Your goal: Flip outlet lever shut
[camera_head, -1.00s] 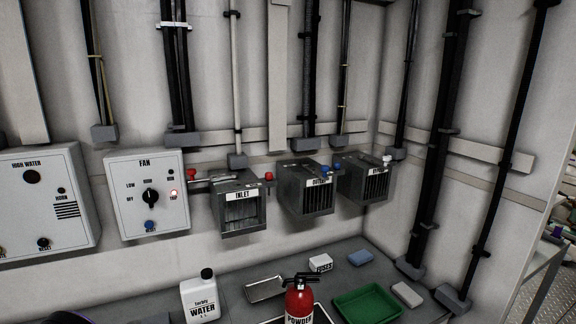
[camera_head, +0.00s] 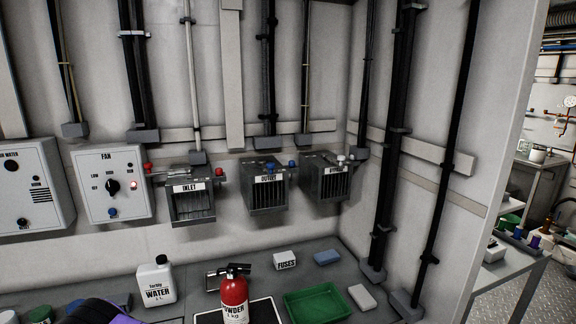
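The outlet box (camera_head: 264,190) is a grey metal box with a slatted front, fixed to the wall between two similar boxes. Its white label (camera_head: 269,178) reads OUTLET. A blue knob (camera_head: 292,163) stands at its upper right, and a second blue knob (camera_head: 270,166) shows on its top front edge. The lever's arm is too small and dark to tell its position. Neither of my grippers can be made out in the view, and nothing touches the outlet box.
The inlet box (camera_head: 191,205) with red knobs is left of the outlet; a third box (camera_head: 327,184) with white knobs is right. A fan panel (camera_head: 111,185) is further left. Below, the bench holds a water bottle (camera_head: 156,284), red extinguisher (camera_head: 234,296) and green tray (camera_head: 316,304).

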